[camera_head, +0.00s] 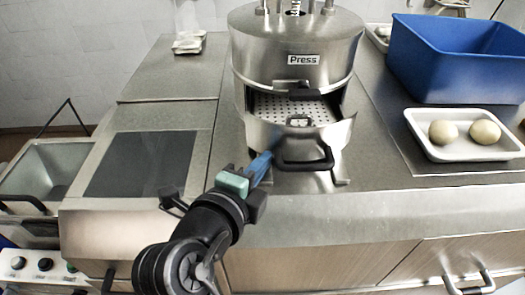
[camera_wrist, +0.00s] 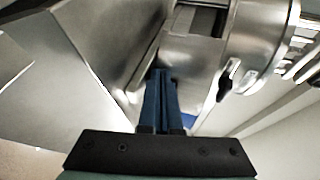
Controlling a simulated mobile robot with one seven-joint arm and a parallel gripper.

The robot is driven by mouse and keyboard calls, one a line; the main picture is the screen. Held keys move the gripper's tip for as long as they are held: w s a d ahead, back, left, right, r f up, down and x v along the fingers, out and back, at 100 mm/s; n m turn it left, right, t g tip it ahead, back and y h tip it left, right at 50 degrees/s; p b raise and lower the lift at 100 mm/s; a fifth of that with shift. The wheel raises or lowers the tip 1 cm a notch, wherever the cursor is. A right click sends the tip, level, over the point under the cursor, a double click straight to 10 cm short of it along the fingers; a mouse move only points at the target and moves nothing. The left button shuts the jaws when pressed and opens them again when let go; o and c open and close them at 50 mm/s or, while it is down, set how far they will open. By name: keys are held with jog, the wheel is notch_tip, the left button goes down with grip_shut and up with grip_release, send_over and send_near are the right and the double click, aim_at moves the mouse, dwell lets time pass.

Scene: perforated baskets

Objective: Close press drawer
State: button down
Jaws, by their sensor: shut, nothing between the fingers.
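The press (camera_head: 296,50) is a steel cylinder labelled "Press" on the counter in the head view. Its drawer (camera_head: 300,135) stands pulled out toward the front, with a perforated floor and a black handle (camera_head: 303,164) on its front. My gripper (camera_head: 259,169) is at the left of the drawer front, its blue fingers pointing up toward it, shut and empty. In the wrist view the shut fingers (camera_wrist: 162,95) point at a steel surface. I cannot tell whether they touch it.
A blue bin (camera_head: 450,60) and a white tray (camera_head: 465,146) with two round dough-coloured balls stand to the right. A dark glass panel (camera_head: 140,165) lies to the left. The counter front edge (camera_head: 390,212) runs below the drawer.

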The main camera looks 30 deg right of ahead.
aim_at(261, 146)
jog(key=shift+w+d, duration=0.15)
jog(key=shift+w+d+b, duration=0.2)
jog(key=shift+w+b, duration=0.05)
jog(key=shift+b, duration=0.05)
jog(key=shift+w+d+b, duration=0.45)
jog(key=shift+w+d, duration=0.05)
jog(key=shift+w, duration=0.35)
jog(key=shift+w+d+b, duration=0.45)
jog(key=shift+w+d, duration=0.05)
jog(key=shift+w, duration=0.35)
jog(key=shift+s, duration=0.1)
